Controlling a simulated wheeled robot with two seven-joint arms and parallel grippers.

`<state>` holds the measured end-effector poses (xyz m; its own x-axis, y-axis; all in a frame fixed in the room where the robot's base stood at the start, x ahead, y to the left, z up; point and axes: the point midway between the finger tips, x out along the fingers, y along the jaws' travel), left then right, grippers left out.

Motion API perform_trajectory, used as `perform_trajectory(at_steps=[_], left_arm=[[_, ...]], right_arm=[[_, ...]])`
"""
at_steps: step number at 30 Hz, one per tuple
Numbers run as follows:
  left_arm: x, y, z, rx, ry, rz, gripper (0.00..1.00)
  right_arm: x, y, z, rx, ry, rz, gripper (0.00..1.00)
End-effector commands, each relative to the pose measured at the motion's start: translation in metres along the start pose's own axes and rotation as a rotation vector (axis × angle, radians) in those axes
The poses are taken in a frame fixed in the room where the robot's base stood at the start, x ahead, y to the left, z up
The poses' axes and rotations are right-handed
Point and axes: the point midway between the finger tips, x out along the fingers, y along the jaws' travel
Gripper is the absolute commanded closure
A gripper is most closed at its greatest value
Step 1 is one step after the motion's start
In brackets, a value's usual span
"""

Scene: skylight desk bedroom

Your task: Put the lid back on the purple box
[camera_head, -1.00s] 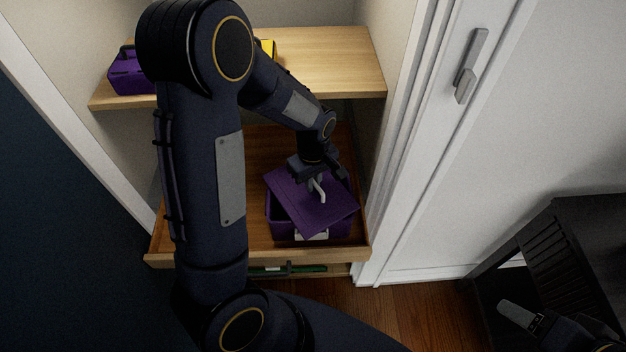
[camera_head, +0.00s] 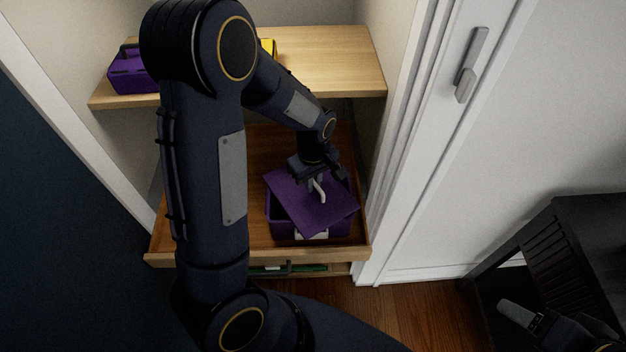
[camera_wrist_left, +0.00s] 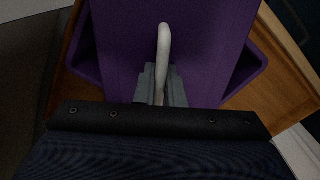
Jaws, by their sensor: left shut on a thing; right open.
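The purple lid (camera_head: 295,203) is a flat panel with a pale handle (camera_head: 319,190). It lies turned at an angle over the purple box (camera_head: 279,219), whose corners show beyond the lid's edges. The box stands in the pulled-out wooden drawer. My left gripper (camera_head: 315,180) is shut on the lid's handle from above. In the left wrist view the gripper (camera_wrist_left: 161,92) clasps the pale handle, with the lid (camera_wrist_left: 200,40) beneath it. I cannot tell whether the lid touches the box rim. My right gripper (camera_head: 520,312) is at the lower right, empty, away from the drawer.
The wooden drawer (camera_head: 200,257) has free floor left of the box. A shelf (camera_head: 335,65) above holds a purple case (camera_head: 130,72) and a yellow thing (camera_head: 268,47). A white door frame stands close on the right. Dark slatted furniture (camera_head: 570,250) is at the right.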

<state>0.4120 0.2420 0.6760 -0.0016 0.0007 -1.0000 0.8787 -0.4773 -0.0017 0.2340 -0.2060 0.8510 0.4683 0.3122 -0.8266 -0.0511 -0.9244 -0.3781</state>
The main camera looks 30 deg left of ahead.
Motion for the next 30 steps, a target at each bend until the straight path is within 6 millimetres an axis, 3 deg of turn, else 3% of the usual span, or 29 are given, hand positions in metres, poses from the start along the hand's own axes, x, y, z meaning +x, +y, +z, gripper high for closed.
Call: perform_trajectory(at_steps=[3, 4, 9, 15, 20, 30], left_arm=[[-0.0001, 0.0000, -0.0001, 0.000, 0.000, 0.000, 1.00], [-0.0001, 0.0000, -0.0001, 0.000, 0.000, 0.000, 0.88], [-0.0001, 0.0000, -0.0001, 0.000, 0.000, 0.000, 0.66], [-0.0001, 0.0000, -0.0001, 0.000, 0.000, 0.000, 0.66], [0.0000, -0.0001, -0.0001, 0.000, 0.000, 0.000, 0.45], [-0.0016, 0.0000, -0.0001, 0.000, 0.000, 0.000, 0.44]], right_arm=[[0.0000, 0.0000, 0.0000, 0.000, 0.000, 0.000, 0.38], [0.0000, 0.0000, 0.0000, 0.000, 0.000, 0.000, 0.38], [0.0000, 0.0000, 0.0000, 0.000, 0.000, 0.000, 0.38], [0.0000, 0.0000, 0.0000, 0.000, 0.000, 0.000, 0.38], [0.0000, 0.0000, 0.0000, 0.000, 0.000, 0.000, 0.38], [-0.0011, -0.0005, -0.0006, 0.000, 0.000, 0.000, 0.38]])
